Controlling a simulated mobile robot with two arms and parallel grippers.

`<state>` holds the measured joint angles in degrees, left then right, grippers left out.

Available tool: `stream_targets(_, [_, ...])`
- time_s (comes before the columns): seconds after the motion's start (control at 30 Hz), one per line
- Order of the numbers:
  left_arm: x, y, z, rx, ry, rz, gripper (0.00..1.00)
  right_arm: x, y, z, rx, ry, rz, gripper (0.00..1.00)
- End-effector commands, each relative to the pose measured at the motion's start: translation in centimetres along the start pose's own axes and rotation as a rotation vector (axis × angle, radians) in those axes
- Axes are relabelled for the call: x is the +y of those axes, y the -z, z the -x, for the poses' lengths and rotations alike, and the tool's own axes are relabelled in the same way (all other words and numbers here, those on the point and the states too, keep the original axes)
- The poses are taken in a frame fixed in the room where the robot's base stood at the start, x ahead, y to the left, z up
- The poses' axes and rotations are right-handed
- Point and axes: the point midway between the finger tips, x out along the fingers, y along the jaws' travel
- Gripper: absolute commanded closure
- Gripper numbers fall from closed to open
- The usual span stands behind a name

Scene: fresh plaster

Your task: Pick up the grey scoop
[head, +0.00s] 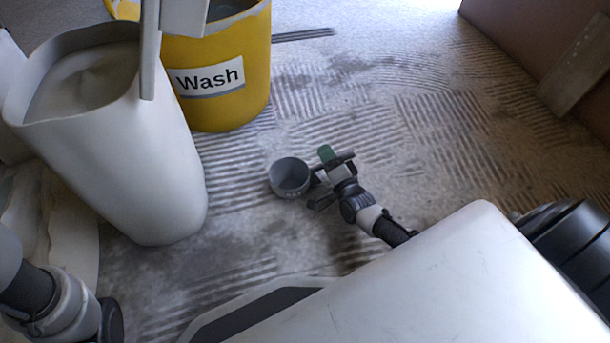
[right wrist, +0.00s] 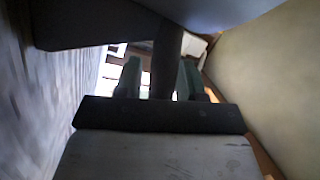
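The grey scoop (head: 289,180) is a round cup with its open mouth facing up, low over or on the floor in the middle of the head view. I cannot tell whether it touches the floor. My right gripper (head: 320,176) is just right of the cup, at the handle side. In the right wrist view its two green-tipped fingers (right wrist: 159,80) stand apart. A dark bar, which looks like the scoop's handle (right wrist: 168,62), lies between them with light gaps beside it. The handle is mostly hidden in the head view. My left arm shows at the lower left; its gripper does not.
A tall white bin (head: 150,165) with pale contents stands left of the scoop. A yellow bucket (head: 230,110) labelled "Wash" stands behind it. A brown board (head: 550,45) is at the upper right. The ridged, dusty floor (head: 400,110) is clear between.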

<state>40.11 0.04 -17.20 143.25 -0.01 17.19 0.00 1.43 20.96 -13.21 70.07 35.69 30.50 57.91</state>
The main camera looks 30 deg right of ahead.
Motion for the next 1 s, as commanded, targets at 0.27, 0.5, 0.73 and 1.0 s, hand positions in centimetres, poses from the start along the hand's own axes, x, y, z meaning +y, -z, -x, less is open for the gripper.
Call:
stream_targets(0.27, [0.0,0.0,0.0,0.000,0.000,0.000,0.60,0.0,0.0,0.0,0.000,0.000,0.000,1.00])
stream_targets(0.5, [0.0,0.0,0.0,0.000,0.000,0.000,0.60,0.0,0.0,0.0,0.000,0.001,0.000,1.00])
stream_targets(0.73, [-0.2,-0.3,-0.8,0.000,0.000,0.000,0.60,-0.8,0.3,-0.1,0.000,0.001,0.000,1.00])
stream_targets(1.0, [-0.8,-1.3,-3.7,0.000,0.001,0.000,0.60,-3.9,1.4,-0.6,0.000,0.001,-0.001,1.00])
